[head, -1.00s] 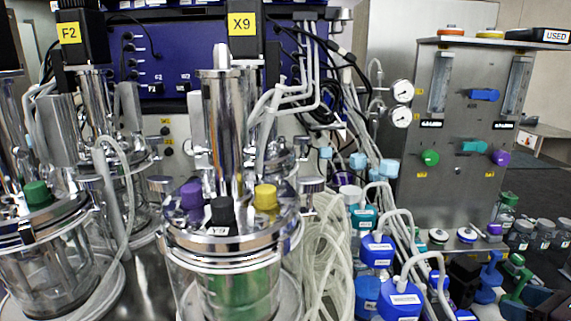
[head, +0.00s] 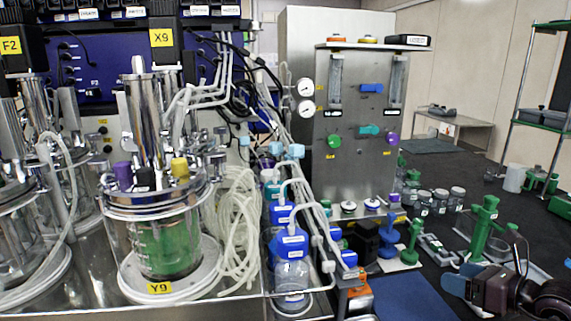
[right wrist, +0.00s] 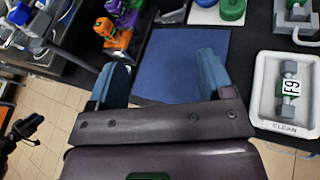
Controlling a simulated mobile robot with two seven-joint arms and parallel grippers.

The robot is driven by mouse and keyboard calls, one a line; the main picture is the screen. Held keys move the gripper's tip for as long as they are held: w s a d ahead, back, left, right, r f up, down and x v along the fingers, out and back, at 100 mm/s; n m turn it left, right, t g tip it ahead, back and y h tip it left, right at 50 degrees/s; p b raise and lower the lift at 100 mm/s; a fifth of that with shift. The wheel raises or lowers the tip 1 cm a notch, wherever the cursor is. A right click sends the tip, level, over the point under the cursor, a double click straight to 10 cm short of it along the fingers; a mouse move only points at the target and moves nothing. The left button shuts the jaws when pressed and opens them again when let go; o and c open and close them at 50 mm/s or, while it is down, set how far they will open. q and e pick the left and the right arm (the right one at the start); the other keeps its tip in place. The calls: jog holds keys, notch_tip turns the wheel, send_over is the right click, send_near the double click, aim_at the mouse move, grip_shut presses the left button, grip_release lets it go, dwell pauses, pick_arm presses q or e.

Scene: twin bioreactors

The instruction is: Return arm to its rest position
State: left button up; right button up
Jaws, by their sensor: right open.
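My right gripper (head: 461,279) shows at the lower right of the head view, beside a blue mat and above the dark floor or bench area. It also shows in the right wrist view (right wrist: 160,78), where its two blue fingers stand wide apart with nothing between them. The blue mat (right wrist: 182,62) lies beyond the fingers.
A clear-walled bioreactor labelled Y9 (head: 165,245) stands at left on a metal bench. Blue-capped bottles (head: 290,245) and hoses stand beside it. A white tray marked CLEAN (right wrist: 262,115) lies right of the gripper. A green valve piece (head: 483,228) stands behind it.

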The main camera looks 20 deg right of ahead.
jog(key=s+a+f+m+h, duration=0.1)
jog(key=s+f+m+h, duration=0.3)
jog(key=f+m, duration=0.65)
jog(key=s+a+f+m+h, duration=0.2)
jog(key=s+f+m, duration=0.4)
jog(key=m, duration=0.8)
jog(key=s+a+f+m+g, duration=0.1)
jog(key=s+a+f+m, duration=0.1)
jog(key=a+f+m, duration=0.3)
jog(key=s+a+f+m+g+y, duration=0.1)
jog(key=a+f+m, duration=0.4)
jog(key=a, duration=0.8)
jog(key=shift+s+a+f+m+g+y, duration=0.2)
jog(key=shift+s+m+g+y, duration=0.1)
jog(key=shift+s+m, duration=0.65)
